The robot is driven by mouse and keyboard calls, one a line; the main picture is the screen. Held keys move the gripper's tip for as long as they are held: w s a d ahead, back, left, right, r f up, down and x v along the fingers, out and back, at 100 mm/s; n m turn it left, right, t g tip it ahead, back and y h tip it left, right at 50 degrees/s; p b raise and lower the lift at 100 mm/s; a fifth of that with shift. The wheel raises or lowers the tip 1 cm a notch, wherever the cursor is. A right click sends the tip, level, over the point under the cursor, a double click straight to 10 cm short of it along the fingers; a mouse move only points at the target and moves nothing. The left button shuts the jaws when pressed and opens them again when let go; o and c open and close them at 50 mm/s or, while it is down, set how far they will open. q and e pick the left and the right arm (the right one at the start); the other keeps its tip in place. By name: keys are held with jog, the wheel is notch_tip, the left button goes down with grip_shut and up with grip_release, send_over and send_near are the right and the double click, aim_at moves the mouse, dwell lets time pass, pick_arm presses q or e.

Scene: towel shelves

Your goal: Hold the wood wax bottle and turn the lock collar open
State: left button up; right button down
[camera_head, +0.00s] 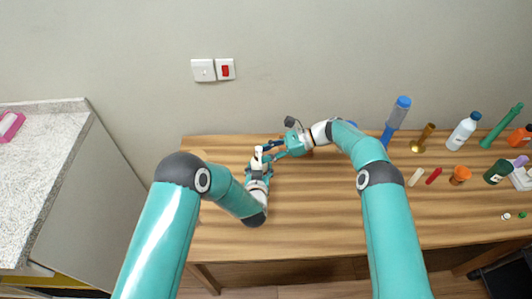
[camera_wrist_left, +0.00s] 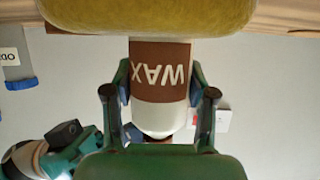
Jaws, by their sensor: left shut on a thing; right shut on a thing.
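The wood wax bottle (camera_wrist_left: 160,85) is white with a brown band reading "WAX", upside down in the left wrist view. My left gripper (camera_wrist_left: 160,110) is shut on it, one finger on each side. In the head view the bottle's pale top (camera_head: 258,152) shows small beside my left gripper (camera_head: 263,163), at the left part of the table. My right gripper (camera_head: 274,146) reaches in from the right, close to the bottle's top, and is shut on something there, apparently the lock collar. The collar itself is hidden among the fingers. My right arm also shows at lower left in the left wrist view.
A rounded yellow thing (camera_wrist_left: 150,14) fills the top of the left wrist view. The table's middle front is clear.

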jog(key=shift+r, duration=0.1)
jog(key=c, duration=1.1)
grip_release()
jog(key=shift+v, duration=5.95)
jog(key=shift+o, duration=0.3)
